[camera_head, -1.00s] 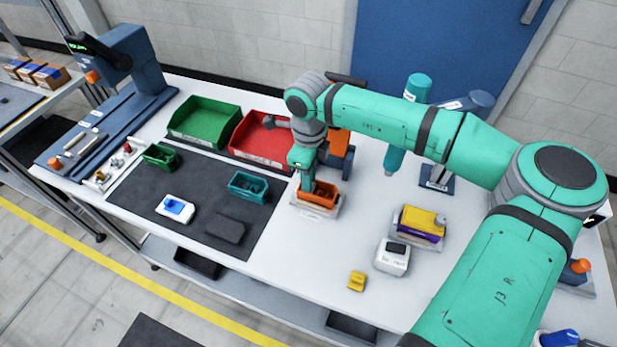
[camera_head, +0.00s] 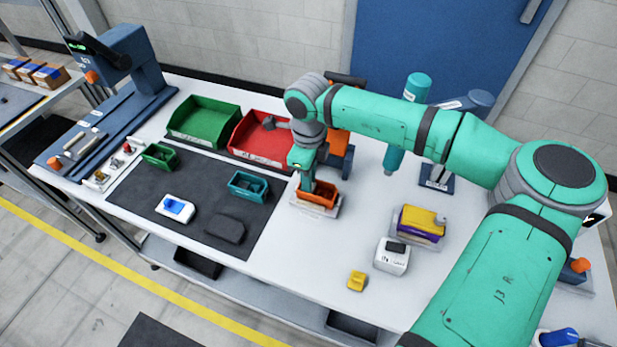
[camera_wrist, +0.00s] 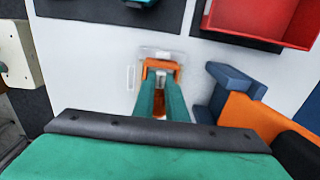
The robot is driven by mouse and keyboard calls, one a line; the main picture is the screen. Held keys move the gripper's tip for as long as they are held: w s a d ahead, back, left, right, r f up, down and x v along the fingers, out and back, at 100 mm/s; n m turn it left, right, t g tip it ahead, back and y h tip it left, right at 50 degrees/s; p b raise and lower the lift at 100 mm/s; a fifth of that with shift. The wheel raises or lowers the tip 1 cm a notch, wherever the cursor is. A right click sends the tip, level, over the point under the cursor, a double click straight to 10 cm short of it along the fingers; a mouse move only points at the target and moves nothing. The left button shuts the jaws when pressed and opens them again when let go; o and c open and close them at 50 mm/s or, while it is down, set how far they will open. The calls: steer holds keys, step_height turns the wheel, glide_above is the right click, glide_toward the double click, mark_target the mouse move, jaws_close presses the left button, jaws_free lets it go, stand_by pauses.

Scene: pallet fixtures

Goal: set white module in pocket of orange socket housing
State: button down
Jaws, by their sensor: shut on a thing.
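The orange socket housing (camera_head: 322,198) sits on a pale base plate near the middle of the white table. In the wrist view its orange rim (camera_wrist: 160,64) shows just beyond my fingers. My gripper (camera_head: 307,186) points down at the housing's left part. In the wrist view the teal fingers (camera_wrist: 161,84) are close together, shut on a small whitish piece (camera_wrist: 161,79), which looks like the white module. Most of the module is hidden by the fingers and the housing walls, so I cannot tell how deep in the pocket it is.
A red bin (camera_head: 262,146) and a green bin (camera_head: 203,118) stand behind. A dark mat (camera_head: 185,182) with a teal housing (camera_head: 248,186) lies left. An orange-and-blue fixture (camera_head: 338,150) stands close behind my gripper. A white box (camera_head: 392,259) and yellow-purple block (camera_head: 420,226) are right.

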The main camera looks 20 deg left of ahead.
steer(key=shift+f, duration=0.55)
stand_by(0.4)
steer(key=c, duration=2.1)
jaws_free()
steer(key=shift+r, duration=0.15)
steer(key=shift+r, duration=1.15)
steer(key=o, duration=0.6)
steer(key=shift+c, duration=0.2)
step_height(320, 180, up, 11)
